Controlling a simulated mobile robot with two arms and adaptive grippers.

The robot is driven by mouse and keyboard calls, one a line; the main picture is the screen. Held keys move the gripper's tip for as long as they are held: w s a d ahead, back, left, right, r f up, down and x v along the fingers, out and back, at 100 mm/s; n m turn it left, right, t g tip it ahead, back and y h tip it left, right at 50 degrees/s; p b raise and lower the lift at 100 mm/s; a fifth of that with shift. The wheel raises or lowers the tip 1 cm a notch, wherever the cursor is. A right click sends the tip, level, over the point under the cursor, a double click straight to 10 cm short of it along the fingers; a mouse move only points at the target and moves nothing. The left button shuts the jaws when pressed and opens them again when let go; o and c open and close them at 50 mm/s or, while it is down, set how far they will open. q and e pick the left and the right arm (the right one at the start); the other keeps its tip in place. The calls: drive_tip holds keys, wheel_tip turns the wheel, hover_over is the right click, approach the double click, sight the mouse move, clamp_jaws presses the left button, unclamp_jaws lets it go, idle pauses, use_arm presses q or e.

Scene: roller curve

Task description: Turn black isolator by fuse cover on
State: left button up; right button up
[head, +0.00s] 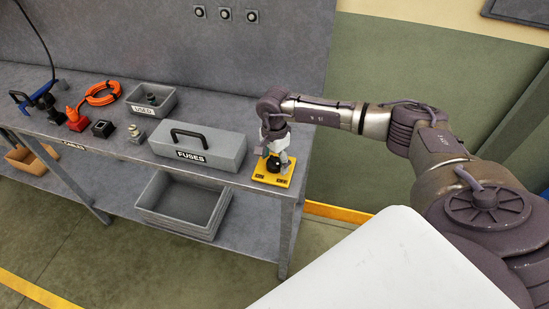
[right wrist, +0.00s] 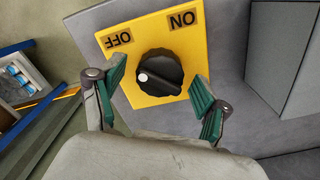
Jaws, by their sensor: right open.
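The black isolator knob (right wrist: 160,72) sits on a yellow plate (right wrist: 150,22) marked OFF and ON, seen upside down in the right wrist view. The white mark on the knob is at its left side, nearer the OFF label than the ON label. In the head view the yellow plate (head: 263,178) lies at the bench's right end, beside the grey fuse cover (head: 225,150) marked FUSES. My right gripper (right wrist: 157,72) is open, with one green-padded finger on each side of the knob; contact cannot be told. It partly hides the knob in the head view. My left gripper is out of view.
On the grey bench are a grey bin marked USED (head: 143,109), an orange cable coil (head: 101,93), a red connector (head: 76,121) and a blue-handled tool (head: 20,98). A grey tray (head: 180,226) sits on the lower shelf. A wall panel stands behind the bench.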

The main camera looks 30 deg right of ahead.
drive_tip(key=c, duration=1.2)
drive_tip(key=shift+o, duration=0.3)
drive_tip(key=shift+f, duration=0.1)
drive_tip(key=m+b, duration=0.3)
drive_tip(key=shift+f+m, duration=0.1)
drive_tip(key=shift+m, duration=0.3)
drive_tip(key=m+b, duration=0.2)
drive_tip(key=m, duration=0.2)
drive_tip(key=shift+m, duration=0.3)
drive_tip(key=m+b, duration=0.2)
drive_tip(key=m, duration=0.2)
drive_tip(key=shift+m, duration=0.3)
drive_tip(key=shift+r+m+b, duration=0.15)
drive_tip(key=shift+m+b, duration=0.25)
drive_tip(key=shift+m, duration=0.85)
drive_tip(key=shift+r+m+b, duration=0.1)
drive_tip(key=shift+m+b, duration=0.25)
drive_tip(key=shift+m, duration=0.9)
